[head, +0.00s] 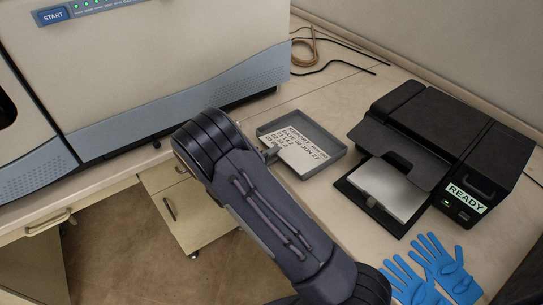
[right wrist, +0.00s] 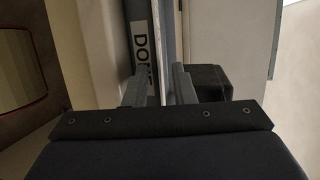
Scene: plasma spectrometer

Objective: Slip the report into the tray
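The report (head: 301,150), a white sheet with black printed lines, lies inside the grey tray (head: 335,140) on the bench. It looks slightly turned against the tray walls. My right gripper (head: 270,154) is at the tray's near left side, close to the report's edge, and the arm hides part of it. In the right wrist view the two fingers (right wrist: 161,85) stand apart, with a narrow gap between them. A tray wall with a label reading "DO…" (right wrist: 141,42) shows just beyond the left finger. My left gripper is in neither view.
A black printer (head: 440,135) with a READY display stands right of the tray, blank paper (head: 390,188) in its front. Blue gloves (head: 435,270) lie in front of it. The large spectrometer (head: 150,60) fills the left. A cable (head: 335,65) lies behind the tray.

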